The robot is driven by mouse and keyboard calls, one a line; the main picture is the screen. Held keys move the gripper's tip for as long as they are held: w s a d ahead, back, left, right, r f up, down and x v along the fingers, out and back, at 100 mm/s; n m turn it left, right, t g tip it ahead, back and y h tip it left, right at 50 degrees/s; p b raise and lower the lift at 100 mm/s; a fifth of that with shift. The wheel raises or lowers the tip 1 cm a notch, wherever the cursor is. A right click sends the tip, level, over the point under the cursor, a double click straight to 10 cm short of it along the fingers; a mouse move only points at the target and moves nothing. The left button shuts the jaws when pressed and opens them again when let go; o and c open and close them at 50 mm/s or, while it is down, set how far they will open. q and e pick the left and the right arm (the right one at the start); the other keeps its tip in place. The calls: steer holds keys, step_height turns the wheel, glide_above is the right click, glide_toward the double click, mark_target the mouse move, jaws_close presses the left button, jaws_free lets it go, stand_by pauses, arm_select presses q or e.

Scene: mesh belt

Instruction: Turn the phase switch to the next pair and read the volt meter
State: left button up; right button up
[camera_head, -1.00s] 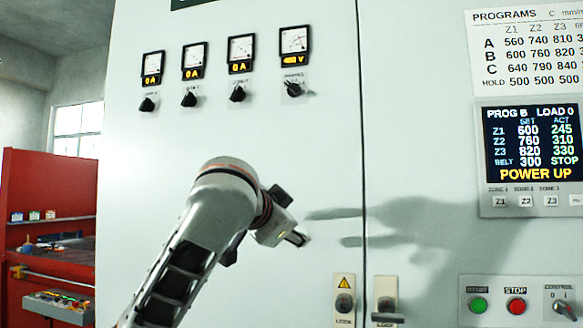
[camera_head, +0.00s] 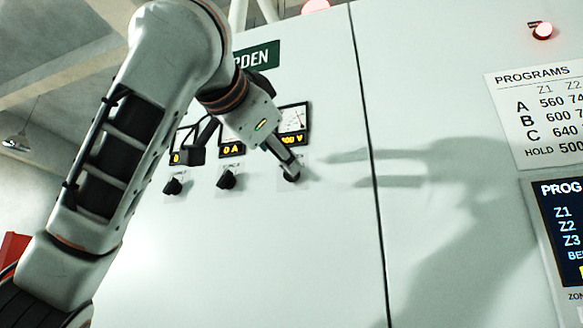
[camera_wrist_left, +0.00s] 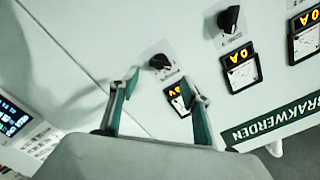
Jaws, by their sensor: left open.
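The phase switch (camera_head: 291,177) is a small black knob below the volt meter (camera_head: 294,118) on the pale cabinet. The meter has a white dial and an amber display ending in "00 V"; its first digit is hard to read. My left gripper (camera_head: 287,166) is at the switch, and its fingers partly hide it. In the left wrist view the gripper (camera_wrist_left: 160,78) is open, with the knob (camera_wrist_left: 160,62) between and just beyond the fingertips. I cannot tell whether they touch it. The meter (camera_wrist_left: 176,100) is partly hidden by a finger there.
Other black knobs (camera_head: 227,180) and ammeters stand left of the switch, partly behind my arm; one display (camera_head: 232,149) reads 0 A. A programs sign (camera_head: 540,115) and a screen (camera_head: 562,225) are at the right. The cabinet face below the knobs is clear.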

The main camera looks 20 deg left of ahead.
arm_select(q)
steer(key=w+p, duration=0.2)
steer(key=w, duration=0.4)
steer(key=shift+w, duration=0.2)
arm_select(e)
steer(key=r, duration=0.3)
steer(key=shift+w+r, duration=0.25)
steer(key=shift+w, duration=0.05)
arm_select(q)
steer(key=shift+d, duration=0.1)
steer(key=c, duration=1)
steer(key=shift+c, duration=0.5)
arm_select(e)
steer(key=shift+s+f, duration=0.2)
steer(key=shift+f, duration=0.15)
